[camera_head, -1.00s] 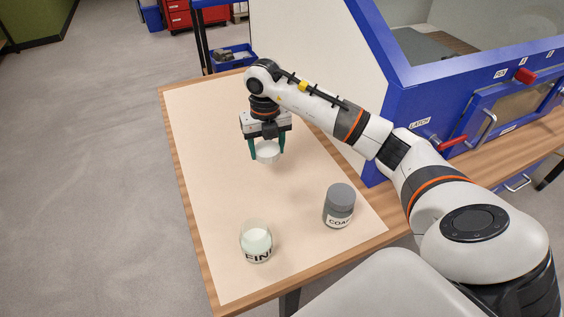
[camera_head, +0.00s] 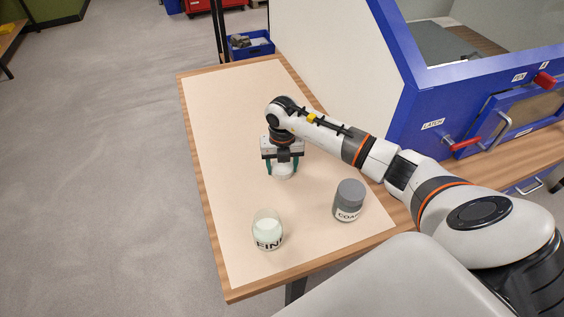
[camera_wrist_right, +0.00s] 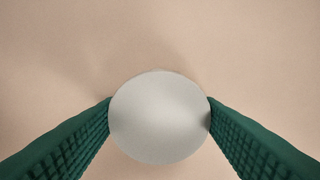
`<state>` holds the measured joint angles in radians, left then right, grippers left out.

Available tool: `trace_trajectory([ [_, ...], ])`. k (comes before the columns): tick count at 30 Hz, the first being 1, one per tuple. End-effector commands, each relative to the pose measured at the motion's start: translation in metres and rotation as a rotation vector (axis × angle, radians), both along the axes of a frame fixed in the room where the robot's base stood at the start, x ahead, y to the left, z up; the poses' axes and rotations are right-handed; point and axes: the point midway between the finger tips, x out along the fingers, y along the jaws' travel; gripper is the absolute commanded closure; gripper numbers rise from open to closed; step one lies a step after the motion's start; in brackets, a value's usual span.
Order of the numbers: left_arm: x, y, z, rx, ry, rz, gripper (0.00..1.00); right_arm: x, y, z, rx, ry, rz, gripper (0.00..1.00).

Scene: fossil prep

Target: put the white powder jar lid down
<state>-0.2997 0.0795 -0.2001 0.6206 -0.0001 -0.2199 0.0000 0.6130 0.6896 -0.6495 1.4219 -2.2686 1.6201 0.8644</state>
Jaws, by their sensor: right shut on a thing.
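The white powder jar lid (camera_wrist_right: 160,118) is a round, pale disc held between the two green fingers of my right gripper (camera_head: 283,170). In the head view the lid (camera_head: 283,173) shows between the fingertips, low over the beige mat (camera_head: 225,130). I cannot tell whether it touches the mat. The open glass jar labelled "FIN" (camera_head: 267,231) holds white powder and stands nearer the front, below the gripper in the picture. My left gripper is not in view.
A grey-lidded jar labelled "COA" (camera_head: 348,203) stands right of the white powder jar. A blue cabinet (camera_head: 425,100) with red latches borders the mat's right side. A blue bin (camera_head: 250,46) is beyond the far edge. The mat's left and far parts are clear.

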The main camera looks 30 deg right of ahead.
Motion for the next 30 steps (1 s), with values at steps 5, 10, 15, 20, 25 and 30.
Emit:
trace_trajectory([
  [5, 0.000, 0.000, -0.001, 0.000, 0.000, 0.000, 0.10, 0.000, 0.000, 0.000, 0.000, -0.001, 0.000, 1.00],
  [10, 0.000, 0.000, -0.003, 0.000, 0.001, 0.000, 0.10, 0.000, 0.000, -0.002, 0.000, -0.001, 0.000, 0.31],
  [15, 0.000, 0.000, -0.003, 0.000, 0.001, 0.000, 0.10, 0.000, 0.000, -0.002, 0.000, -0.001, 0.000, 0.19],
  [20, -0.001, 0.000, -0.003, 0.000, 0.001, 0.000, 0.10, 0.000, 0.000, -0.002, 0.000, -0.001, 0.000, 0.19],
  [25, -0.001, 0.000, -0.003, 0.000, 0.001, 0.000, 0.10, 0.002, 0.000, 0.008, 0.001, -0.005, 0.001, 0.19],
  [30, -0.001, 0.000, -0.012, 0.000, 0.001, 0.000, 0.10, 0.002, 0.000, 0.041, 0.000, -0.008, 0.002, 0.19],
])
